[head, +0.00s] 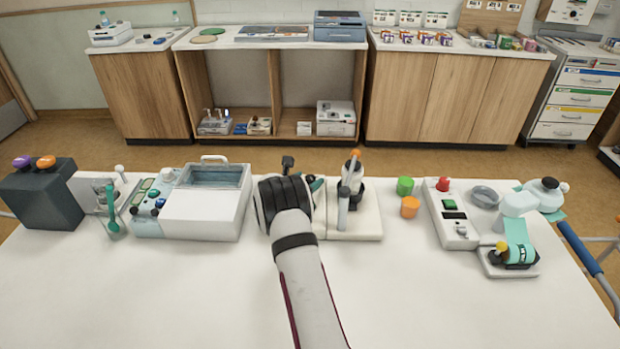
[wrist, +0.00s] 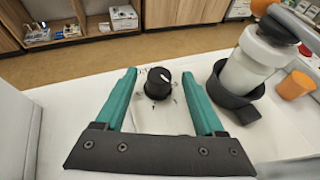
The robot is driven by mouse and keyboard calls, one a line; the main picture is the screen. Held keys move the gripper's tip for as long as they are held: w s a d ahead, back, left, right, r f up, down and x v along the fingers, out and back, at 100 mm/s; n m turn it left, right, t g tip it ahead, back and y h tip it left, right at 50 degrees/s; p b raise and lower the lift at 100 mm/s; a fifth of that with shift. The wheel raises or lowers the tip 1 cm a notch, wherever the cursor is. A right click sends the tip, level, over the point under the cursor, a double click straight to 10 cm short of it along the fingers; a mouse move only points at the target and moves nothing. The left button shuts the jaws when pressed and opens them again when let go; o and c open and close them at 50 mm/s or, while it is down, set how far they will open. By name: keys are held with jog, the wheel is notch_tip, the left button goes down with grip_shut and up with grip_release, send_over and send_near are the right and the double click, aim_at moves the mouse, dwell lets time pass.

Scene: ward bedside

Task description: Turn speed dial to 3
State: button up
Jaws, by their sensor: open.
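In the wrist view, the speed dial (wrist: 157,86) is a black round knob on a pale plate (wrist: 172,120). Its white pointer mark is turned to the upper right. Small marks ring it, too small to read. My gripper (wrist: 159,76) is open, with its two teal fingers on either side of the dial and a gap visible on each side. In the head view, my wrist and arm cover the dial, and only a bit of teal finger shows.
A jar in a black holder (wrist: 237,95) stands close to the right of my right finger. It belongs to a white-based device (head: 352,228). A white machine with a lidded tray (head: 203,212) stands close on the left. Green (head: 405,186) and orange (head: 409,207) cups stand further right. The front table is clear.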

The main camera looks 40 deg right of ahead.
jog(key=shift+x, duration=1.25)
jog(key=shift+c, duration=0.3)
